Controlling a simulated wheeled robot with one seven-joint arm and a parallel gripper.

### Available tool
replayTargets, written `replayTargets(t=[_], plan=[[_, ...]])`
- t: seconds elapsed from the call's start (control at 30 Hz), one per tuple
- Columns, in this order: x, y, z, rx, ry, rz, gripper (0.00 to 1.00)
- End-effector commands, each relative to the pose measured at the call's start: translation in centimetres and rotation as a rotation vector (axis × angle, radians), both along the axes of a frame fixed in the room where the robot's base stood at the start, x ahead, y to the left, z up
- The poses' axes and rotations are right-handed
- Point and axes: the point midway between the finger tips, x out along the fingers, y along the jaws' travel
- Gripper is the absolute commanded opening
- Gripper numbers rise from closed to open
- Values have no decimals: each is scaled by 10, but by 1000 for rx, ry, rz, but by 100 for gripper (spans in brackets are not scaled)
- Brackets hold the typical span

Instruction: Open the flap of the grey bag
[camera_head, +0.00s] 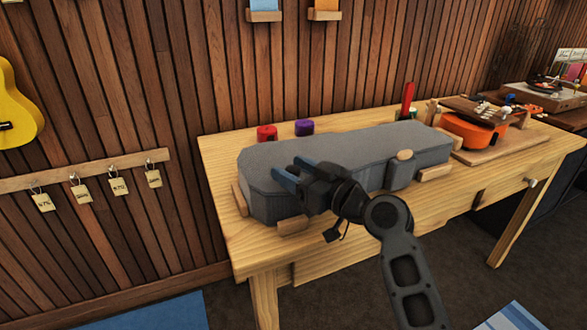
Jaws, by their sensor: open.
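The grey bag (345,148) lies flat on the wooden workbench, long and angular, its wide end at the left. Its top looks closed, with a wooden toggle (404,155) on a grey tab at its front side, right of my gripper. My gripper (284,174) is over the left part of the bag, its two blue-tipped fingers apart and pointing left, with nothing seen between them. I cannot tell if the fingers touch the bag. My gripper and arm hide part of the bag's front side.
Small wooden blocks (293,225) stand around the bag on the bench (222,150). A red jar (266,132) and a purple jar (304,127) stand behind it. An orange ukulele (470,130) lies to the right. The plank wall is close behind the bench.

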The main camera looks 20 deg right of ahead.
Motion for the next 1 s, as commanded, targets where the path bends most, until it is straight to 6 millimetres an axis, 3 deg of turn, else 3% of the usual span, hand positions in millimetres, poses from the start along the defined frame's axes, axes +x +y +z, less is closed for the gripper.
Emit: replayTargets(t=[0.3, 0.9, 1.0], plan=[[3, 1, 0, 0, 0, 0, 57], [3, 1, 0, 0, 0, 0, 0], [3, 1, 0, 0, 1, 0, 0]])
